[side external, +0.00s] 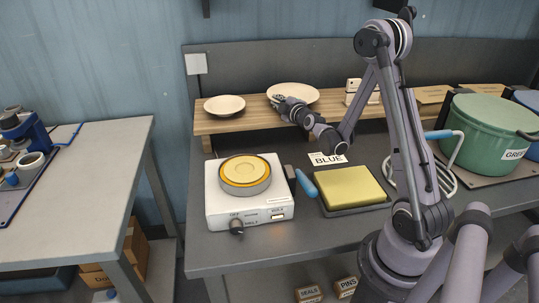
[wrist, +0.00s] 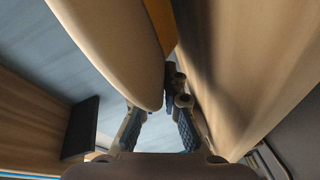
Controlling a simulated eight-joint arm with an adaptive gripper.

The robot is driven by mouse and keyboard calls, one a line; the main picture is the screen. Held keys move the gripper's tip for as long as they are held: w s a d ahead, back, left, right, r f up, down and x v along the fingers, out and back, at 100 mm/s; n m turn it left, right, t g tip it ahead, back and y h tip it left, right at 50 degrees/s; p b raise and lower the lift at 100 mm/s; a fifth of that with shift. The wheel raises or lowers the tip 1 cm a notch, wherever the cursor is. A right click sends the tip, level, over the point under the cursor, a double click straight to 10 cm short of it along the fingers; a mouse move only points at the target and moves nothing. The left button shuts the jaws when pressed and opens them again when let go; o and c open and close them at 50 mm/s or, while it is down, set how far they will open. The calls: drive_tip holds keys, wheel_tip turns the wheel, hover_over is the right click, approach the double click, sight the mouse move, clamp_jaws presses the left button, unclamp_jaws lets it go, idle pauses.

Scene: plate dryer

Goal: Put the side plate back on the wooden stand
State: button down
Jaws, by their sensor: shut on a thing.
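Whether the plate touches the wood is hidden. A second, smaller-looking cream plate (side external: 224,104) lies on the left end of the stand, apart from my gripper. I cannot tell from its looks which is the side plate.
A white hot plate (side external: 222,205) with a yellow-topped round dish stands in front of the stand. A yellow block (side external: 352,188) in a dark tray lies to its right. A green pot (side external: 480,130) stands far right. The wood between the two plates is clear.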

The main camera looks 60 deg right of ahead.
drive_tip(key=shift+f, duration=0.5)
drive_tip(key=c, duration=1.4)
unclamp_jaws()
drive_tip(key=shift+f, duration=0.1)
drive_tip(key=shift+r, duration=1.15)
